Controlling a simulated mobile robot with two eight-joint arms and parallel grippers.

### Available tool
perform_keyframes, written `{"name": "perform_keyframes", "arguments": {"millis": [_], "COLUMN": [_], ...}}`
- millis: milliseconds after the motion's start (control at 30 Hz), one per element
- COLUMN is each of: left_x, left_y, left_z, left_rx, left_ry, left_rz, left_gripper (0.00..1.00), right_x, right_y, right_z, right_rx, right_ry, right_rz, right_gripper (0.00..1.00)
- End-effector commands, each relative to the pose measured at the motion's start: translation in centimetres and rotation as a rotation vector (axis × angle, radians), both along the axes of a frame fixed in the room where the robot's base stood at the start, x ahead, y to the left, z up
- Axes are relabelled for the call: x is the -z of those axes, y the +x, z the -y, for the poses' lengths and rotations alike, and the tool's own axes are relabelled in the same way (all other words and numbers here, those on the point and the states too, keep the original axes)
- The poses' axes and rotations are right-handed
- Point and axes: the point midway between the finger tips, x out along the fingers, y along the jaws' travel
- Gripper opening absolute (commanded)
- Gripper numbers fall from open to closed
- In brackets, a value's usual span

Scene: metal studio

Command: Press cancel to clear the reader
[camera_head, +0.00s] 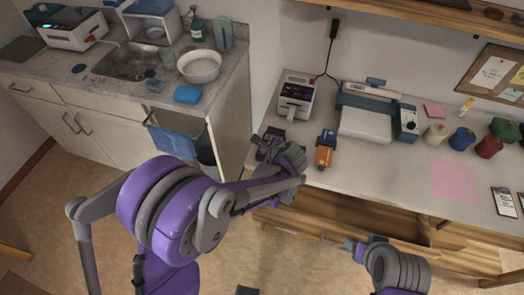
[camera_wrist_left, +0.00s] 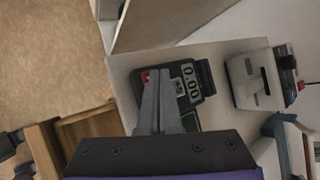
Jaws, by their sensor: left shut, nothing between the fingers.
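In the head view the reader (camera_head: 271,139) is a dark shape mostly hidden by my left wrist. My left gripper (camera_wrist_left: 152,78) is shut and empty, its fingertips over the red-key end of the reader; whether they touch it cannot be told. My right gripper (camera_head: 334,241) is in front of the desk drawer, away from the reader; its jaw opening is unclear.
A white-grey printer-like machine (camera_head: 296,96) stands behind the reader. An orange and blue item (camera_head: 326,149) lies to the right. A scale-like device (camera_head: 366,121) and several spools stand further right. An open wooden drawer (camera_head: 345,215) juts out below the desk.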

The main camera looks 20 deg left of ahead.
Motion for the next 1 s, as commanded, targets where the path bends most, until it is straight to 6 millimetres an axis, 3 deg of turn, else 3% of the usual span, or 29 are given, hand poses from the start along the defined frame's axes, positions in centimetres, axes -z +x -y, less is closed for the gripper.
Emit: {"name": "perform_keyframes", "arguments": {"millis": [133,567,1000], "left_x": [-0.9,-1.3,-5.6], "left_y": [0.0,0.0,0.1], "left_z": [0.0,0.0,0.0], "left_rx": [0.001,0.001,0.001], "left_ry": [0.0,0.0,0.0], "left_rz": [0.001,0.001,0.001], "left_gripper": [0.0,0.0,0.0], "right_x": [-0.6,-0.8,-3.6], "right_y": [0.2,0.2,1.2], "right_z": [0.0,0.0,0.0], "right_rx": [0.0,0.0,0.0], "right_ry": [0.0,0.0,0.0], "right_rz": [0.003,0.004,0.022], "right_gripper": [0.66,0.66,0.66]}}
